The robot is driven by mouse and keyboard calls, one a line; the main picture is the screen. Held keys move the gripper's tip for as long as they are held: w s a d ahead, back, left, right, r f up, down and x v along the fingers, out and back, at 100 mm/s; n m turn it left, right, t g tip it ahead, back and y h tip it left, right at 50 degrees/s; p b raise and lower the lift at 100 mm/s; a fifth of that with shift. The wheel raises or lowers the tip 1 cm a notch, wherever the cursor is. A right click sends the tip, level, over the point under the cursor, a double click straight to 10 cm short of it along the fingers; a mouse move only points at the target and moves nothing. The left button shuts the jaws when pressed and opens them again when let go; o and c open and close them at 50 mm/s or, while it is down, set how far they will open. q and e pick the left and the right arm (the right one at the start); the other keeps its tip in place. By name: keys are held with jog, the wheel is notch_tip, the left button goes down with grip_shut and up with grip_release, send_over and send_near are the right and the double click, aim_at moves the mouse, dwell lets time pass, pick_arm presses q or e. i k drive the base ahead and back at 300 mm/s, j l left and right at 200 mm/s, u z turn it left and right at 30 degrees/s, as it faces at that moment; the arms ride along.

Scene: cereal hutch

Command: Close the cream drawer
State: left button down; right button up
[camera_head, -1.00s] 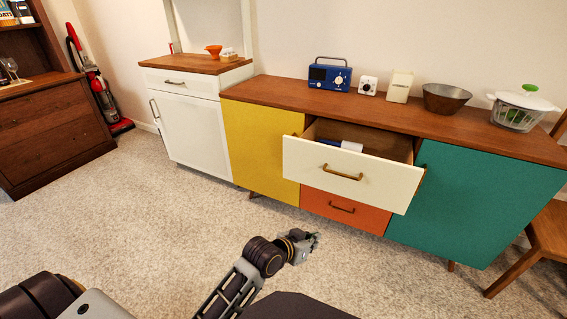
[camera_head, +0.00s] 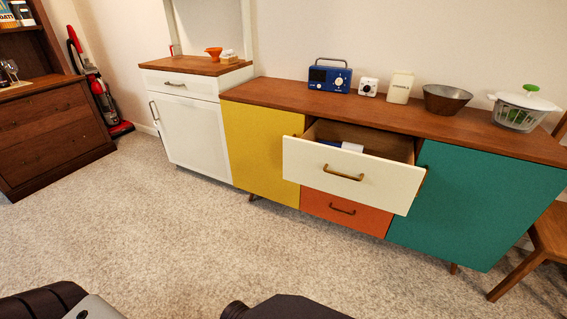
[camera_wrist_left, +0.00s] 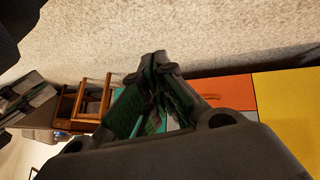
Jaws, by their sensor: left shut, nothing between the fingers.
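The cream drawer (camera_head: 350,176) stands pulled out from the wooden-topped cabinet, above a shut orange drawer (camera_head: 344,209). Its front has a brass-coloured handle, and a blue and white item (camera_head: 343,146) lies inside. My left gripper (camera_wrist_left: 156,65) shows in its wrist view with its fingers shut and empty. It is outside the head view, apart from the cabinet front. That wrist view is turned over, with the floor at the top and the orange drawer (camera_wrist_left: 226,90) beyond the fingers. The gripper body hides most of the cream drawer there. My right gripper is not in view.
A yellow door (camera_head: 262,150) and a teal door (camera_head: 470,200) flank the drawers, both shut. A blue radio (camera_head: 330,77), a bowl (camera_head: 446,99) and a salad spinner (camera_head: 521,110) stand on top. A wooden chair (camera_head: 540,245) is at right. Carpet in front is clear.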

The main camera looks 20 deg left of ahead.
aim_at(384, 176)
jog(key=i+l+u, duration=0.15)
jog(key=u, duration=0.2)
jog(key=i+l+u, duration=0.45)
jog(key=u, duration=0.25)
jog(key=l, duration=0.1)
